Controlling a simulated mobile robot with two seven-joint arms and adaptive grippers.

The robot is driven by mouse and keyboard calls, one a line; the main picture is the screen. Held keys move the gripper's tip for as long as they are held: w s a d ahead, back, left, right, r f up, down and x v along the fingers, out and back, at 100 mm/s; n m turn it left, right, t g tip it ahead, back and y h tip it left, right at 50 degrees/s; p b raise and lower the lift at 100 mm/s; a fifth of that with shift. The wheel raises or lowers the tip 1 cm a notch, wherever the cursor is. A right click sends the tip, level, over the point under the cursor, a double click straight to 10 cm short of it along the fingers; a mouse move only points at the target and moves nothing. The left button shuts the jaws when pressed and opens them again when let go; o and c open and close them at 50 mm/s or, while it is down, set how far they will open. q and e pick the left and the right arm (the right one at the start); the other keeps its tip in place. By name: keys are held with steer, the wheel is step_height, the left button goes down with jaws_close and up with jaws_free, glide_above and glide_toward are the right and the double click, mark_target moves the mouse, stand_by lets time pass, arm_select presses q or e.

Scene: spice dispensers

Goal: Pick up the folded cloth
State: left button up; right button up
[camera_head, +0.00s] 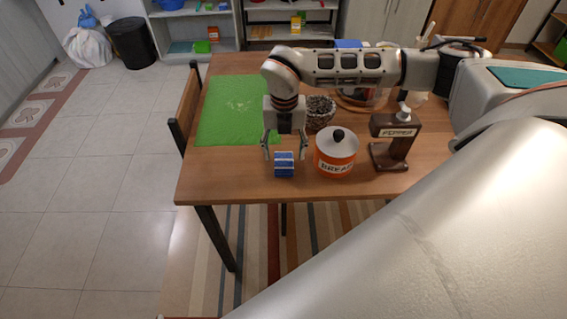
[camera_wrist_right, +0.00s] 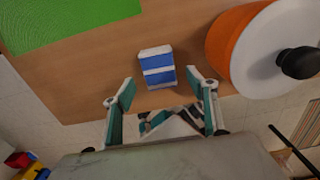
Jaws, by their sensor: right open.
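The folded cloth (camera_head: 284,164) is a small blue block with white stripes, lying on the wooden table near its front edge. It also shows in the right wrist view (camera_wrist_right: 157,67), ahead of the fingers and roughly between their lines. My right gripper (camera_head: 285,152) points down over the cloth with its fingers spread to either side. In the right wrist view the gripper (camera_wrist_right: 162,92) is open and empty, and the cloth appears just beyond the fingertips. Whether a finger touches it I cannot tell. My left gripper does not show.
An orange bread canister (camera_head: 336,160) with a white lid and black knob stands close right of the cloth. A brown pepper dispenser (camera_head: 391,150) is farther right. A dark bowl (camera_head: 320,114) stands behind. A green mat (camera_head: 232,118) covers the table's left part. A chair (camera_head: 187,105) stands at the left edge.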

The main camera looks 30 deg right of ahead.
mark_target(284, 160)
step_height(284, 160, down, 4)
steer(key=shift+w+f, duration=0.1)
steer(key=shift+w, duration=0.05)
steer(key=c, duration=1)
steer(key=shift+c, duration=0.2)
step_height(284, 160, up, 20)
steer(key=shift+p, duration=0.4)
steer(key=shift+o, duration=1.4)
steer(key=c, duration=0.3)
steer(key=shift+w, duration=0.1)
steer(key=shift+c, duration=0.2)
